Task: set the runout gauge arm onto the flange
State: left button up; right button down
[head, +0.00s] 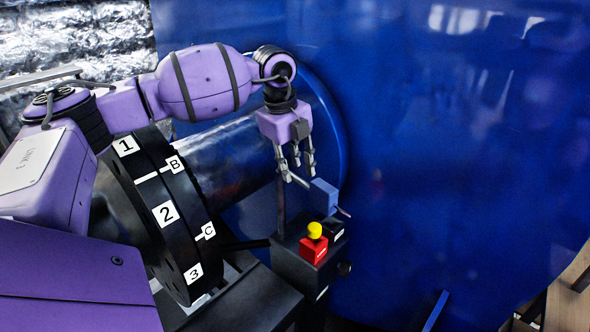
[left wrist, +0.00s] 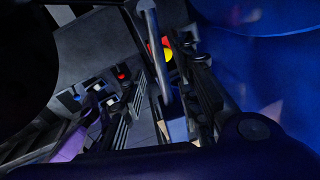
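The flange (head: 170,225) is a black disc with white tags 1, 2, 3, B and C, on a shiny shaft at the left in the head view. A gauge with a blue block (head: 323,195) and a thin grey arm (head: 292,179) stands right of it, by a grey post (head: 281,205). My left gripper (head: 298,172) points down just above the gauge. Its fingers are apart. In the left wrist view the grey rod (left wrist: 160,60) lies between the fingers, with gaps visible; I see no clear grip. My right gripper is in neither view.
A black box (head: 297,262) with a red block (head: 314,250) and yellow knob (head: 314,230) stands below the gauge. A large blue round housing (head: 450,150) fills the right and back. My left arm passes above the flange.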

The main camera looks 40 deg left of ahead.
pick_arm(q)
jog(key=shift+w+f, duration=0.2)
jog(key=shift+f, duration=0.6)
grip_shut()
